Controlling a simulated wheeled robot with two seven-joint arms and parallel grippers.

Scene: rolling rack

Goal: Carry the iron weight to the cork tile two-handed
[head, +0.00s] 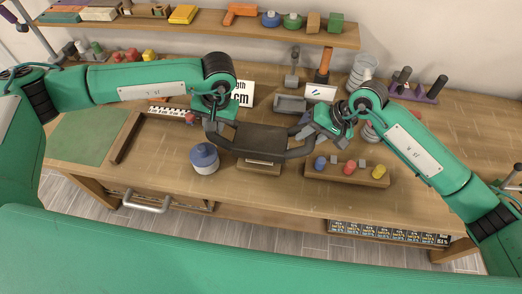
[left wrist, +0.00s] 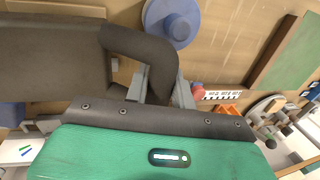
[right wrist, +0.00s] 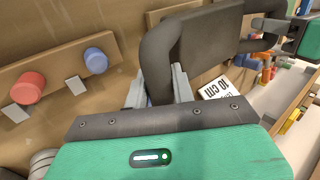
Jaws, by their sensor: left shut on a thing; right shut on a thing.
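The iron weight (head: 261,138) is a dark grey block with a loop handle at each end. It also shows in the left wrist view (left wrist: 48,55) and the right wrist view (right wrist: 211,42). My left gripper (head: 214,118) is shut on its left handle, and my right gripper (head: 318,126) is shut on its right handle. The weight looks about level, above the bench's middle. A tan wooden piece with a pale label (head: 259,167) shows partly from under its front edge. I cannot make out the cork tile for certain; the weight hides part of the bench.
A blue-lidded jar (head: 204,159) stands close to the weight's left handle. A wooden block with coloured knobs (head: 347,174) lies at right. A green mat (head: 85,136) and wooden bar (head: 126,138) lie at left. A shelf (head: 205,23) runs along the back.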

